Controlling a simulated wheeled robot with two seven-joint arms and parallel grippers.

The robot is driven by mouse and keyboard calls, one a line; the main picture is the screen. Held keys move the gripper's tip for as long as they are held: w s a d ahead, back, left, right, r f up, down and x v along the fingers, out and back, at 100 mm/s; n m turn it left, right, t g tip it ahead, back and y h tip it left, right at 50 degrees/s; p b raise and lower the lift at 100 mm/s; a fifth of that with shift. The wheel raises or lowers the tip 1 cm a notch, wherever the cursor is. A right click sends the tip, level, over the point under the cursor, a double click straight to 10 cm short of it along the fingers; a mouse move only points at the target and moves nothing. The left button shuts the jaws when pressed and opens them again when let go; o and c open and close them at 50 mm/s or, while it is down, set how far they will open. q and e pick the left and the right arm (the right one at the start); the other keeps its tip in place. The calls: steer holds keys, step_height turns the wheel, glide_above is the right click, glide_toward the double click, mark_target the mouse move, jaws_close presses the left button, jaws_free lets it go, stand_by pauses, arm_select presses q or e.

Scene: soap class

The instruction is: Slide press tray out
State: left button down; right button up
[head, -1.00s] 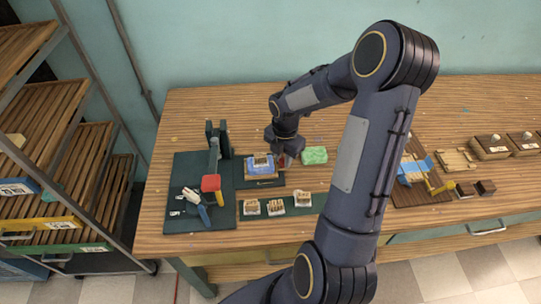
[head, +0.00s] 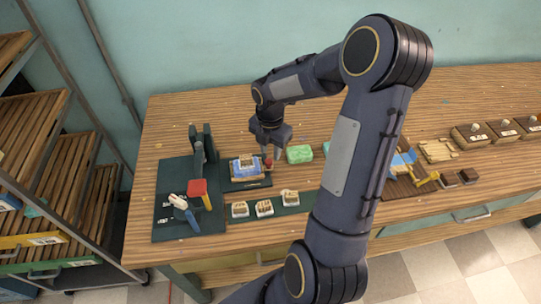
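The press tray (head: 240,184) is a dark flat tray on the table, right of the press. A wooden frame with a blue insert (head: 243,168) sits on it, and a small red knob (head: 267,162) shows at its right side. The press (head: 199,160) has a dark green upright and base, with a red block (head: 198,187) at its front. My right gripper (head: 271,157) points down at the tray's right end, close to the red knob. Its two fingers look apart; whether they touch the knob is unclear. My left gripper is not in view.
A green soap block (head: 299,154) stands just right of my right gripper. Several pale stamped pieces (head: 264,208) lie on a dark strip in front. A wooden shelf rack (head: 60,165) stands at the left. My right arm covers the middle of the table.

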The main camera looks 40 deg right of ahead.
steer(key=shift+r, duration=1.95)
